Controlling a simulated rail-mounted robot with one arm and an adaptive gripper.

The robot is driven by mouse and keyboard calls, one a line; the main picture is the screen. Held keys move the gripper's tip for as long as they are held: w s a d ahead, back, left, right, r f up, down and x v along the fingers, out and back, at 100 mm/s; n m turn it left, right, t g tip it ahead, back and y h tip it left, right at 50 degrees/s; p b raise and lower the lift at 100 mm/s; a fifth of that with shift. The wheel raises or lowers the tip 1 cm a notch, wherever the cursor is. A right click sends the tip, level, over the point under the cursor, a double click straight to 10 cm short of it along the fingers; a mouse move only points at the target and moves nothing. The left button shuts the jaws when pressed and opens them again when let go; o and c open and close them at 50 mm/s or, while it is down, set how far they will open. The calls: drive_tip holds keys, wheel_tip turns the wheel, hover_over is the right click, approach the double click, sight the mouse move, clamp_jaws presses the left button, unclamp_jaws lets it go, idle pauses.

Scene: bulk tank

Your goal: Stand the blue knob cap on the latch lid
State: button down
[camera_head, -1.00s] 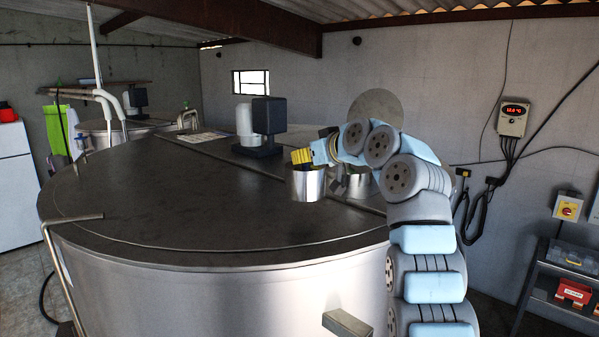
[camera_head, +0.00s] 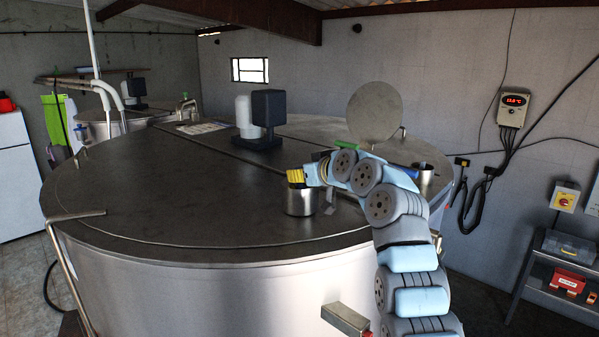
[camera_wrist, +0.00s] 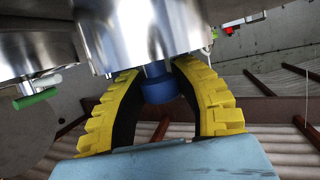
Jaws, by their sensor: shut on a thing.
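My gripper (camera_head: 296,177) has yellow ribbed fingers. In the wrist view my gripper (camera_wrist: 158,105) is shut on the blue knob (camera_wrist: 159,88) of a shiny metal cap. The blue knob cap is a wide metal cylinder (camera_head: 300,202), low over the front right of the tank top. It also shows in the wrist view (camera_wrist: 130,30), where its far side is hidden. I cannot tell whether its base touches anything. A metal part with a green handle (camera_wrist: 35,98) is beside it in the wrist view. I cannot make out the latch lid for certain.
A round metal disc (camera_head: 374,110) stands upright behind my arm. A metal cup (camera_head: 423,174) is at the tank's right edge, partly behind my arm. A black motor box (camera_head: 269,108) stands farther back. The left of the tank top (camera_head: 150,190) is clear.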

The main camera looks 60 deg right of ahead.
drive_tip(key=shift+a+f+b, duration=0.1)
drive_tip(key=shift+f+b, duration=0.2)
drive_tip(key=shift+f, duration=0.15)
drive_tip(key=c, duration=0.8)
unclamp_jaws()
drive_tip(key=shift+r, duration=0.1)
drive_tip(key=shift+r+p, duration=0.35)
drive_tip(key=shift+r, duration=0.05)
drive_tip(key=shift+b+v, duration=0.7)
drive_tip(key=shift+v, duration=0.6)
drive_tip(key=b+v, duration=0.3)
drive_tip(key=v, duration=0.6)
drive_tip(key=shift+s, duration=0.15)
